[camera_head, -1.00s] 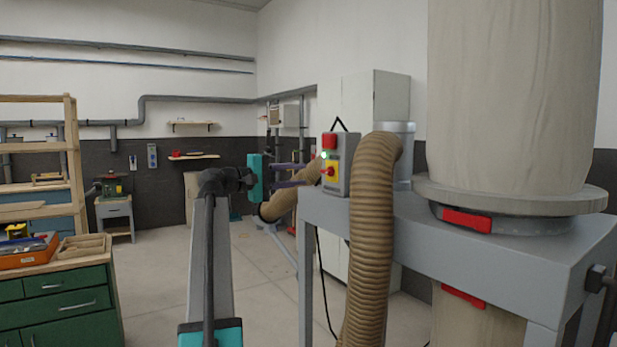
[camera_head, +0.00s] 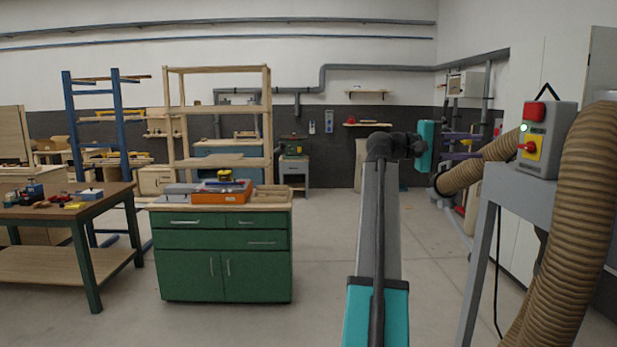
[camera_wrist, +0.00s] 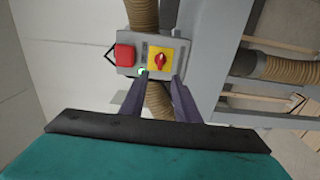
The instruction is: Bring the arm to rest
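My gripper (camera_head: 480,146) is in front of my outstretched arm in the head view, with a teal body and two dark purple fingers. The fingers are apart, with nothing between them. In the wrist view the gripper (camera_wrist: 159,80) points at the switch box (camera_wrist: 145,52), its fingertips overlapping the box's lower edge in the picture. A gap shows between the fingertips and the switch box (camera_head: 545,140) in the head view. The grey box has a red button, a yellow plate with a red knob, and a lit green lamp.
A ribbed brown hose (camera_head: 570,230) and a grey machine frame (camera_head: 480,265) stand at the right. A green cabinet (camera_head: 222,268) with an orange toolbox (camera_head: 222,196) stands at left centre. A workbench (camera_head: 95,208) is further left. The floor (camera_head: 320,290) between cabinet and arm is clear.

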